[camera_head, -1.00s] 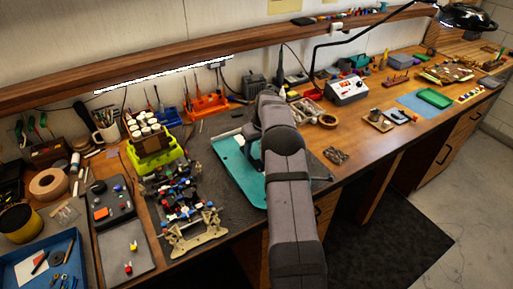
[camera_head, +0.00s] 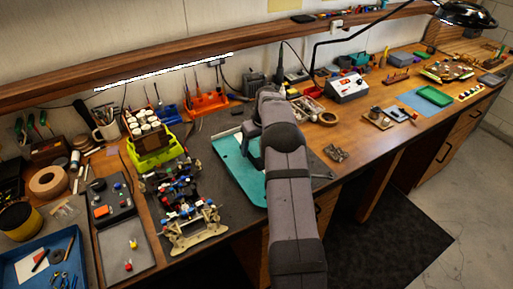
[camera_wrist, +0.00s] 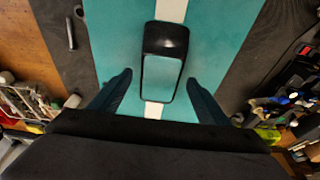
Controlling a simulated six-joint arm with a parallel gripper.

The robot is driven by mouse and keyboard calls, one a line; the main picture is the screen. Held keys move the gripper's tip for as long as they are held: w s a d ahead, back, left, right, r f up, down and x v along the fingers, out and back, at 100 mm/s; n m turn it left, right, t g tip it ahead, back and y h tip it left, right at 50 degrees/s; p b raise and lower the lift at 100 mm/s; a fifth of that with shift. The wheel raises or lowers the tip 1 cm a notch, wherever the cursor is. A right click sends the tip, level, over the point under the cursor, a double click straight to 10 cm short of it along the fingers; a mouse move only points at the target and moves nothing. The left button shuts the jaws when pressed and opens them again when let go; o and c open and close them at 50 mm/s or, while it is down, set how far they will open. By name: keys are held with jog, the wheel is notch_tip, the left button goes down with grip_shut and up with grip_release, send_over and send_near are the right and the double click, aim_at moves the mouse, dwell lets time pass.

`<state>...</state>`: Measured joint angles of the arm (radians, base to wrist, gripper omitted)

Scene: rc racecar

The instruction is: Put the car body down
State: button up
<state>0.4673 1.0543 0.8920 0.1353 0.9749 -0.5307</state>
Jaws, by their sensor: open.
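The teal car body (camera_head: 236,172) with a white stripe lies on the dark mat at the middle of the bench, partly hidden behind my arm. In the wrist view the car body (camera_wrist: 225,30) fills the middle, with a black-framed raised part at its centre. My gripper (camera_wrist: 158,84) is open, with one finger on each side of that raised part and visible gaps to it. Whether the fingers touch the shell below cannot be told. The head view hides the fingers. The car chassis (camera_head: 190,205) stands left of the body on the same mat.
A lime-green stand with white-capped jars (camera_head: 150,145) is behind the chassis. A grey tray (camera_head: 122,250) and a blue tray (camera_head: 55,265) lie at the left. Tools and a small roll of tape (camera_head: 327,118) lie right of my arm. The mat between body and chassis is bare.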

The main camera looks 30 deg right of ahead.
jog(key=b+v, duration=0.3)
jog(key=v, duration=0.8)
jog(key=shift+s+r, duration=0.15)
jog(key=shift+r, duration=0.1)
jog(key=s+a+f+g, duration=0.1)
jog(key=s+a, duration=0.4)
jog(key=a, duration=0.3)
jog(key=s+a+f, duration=0.1)
jog(key=s+a, duration=0.4)
jog(key=a, duration=0.2)
jog(key=s+a+f, duration=0.2)
jog(key=s+a, duration=0.1)
jog(key=s, duration=0.4)
jog(key=s+a+f+g, duration=0.1)
jog(key=s+a+f, duration=0.2)
jog(key=s, duration=0.4)
jog(key=s+a+f, duration=0.2)
jog(key=s+a, duration=0.2)
jog(key=s, duration=0.4)
jog(key=shift+a+f+g, duration=0.25)
jog(key=shift+a+g, duration=0.1)
jog(key=shift+g, duration=0.05)
jog(key=shift+s, duration=0.1)
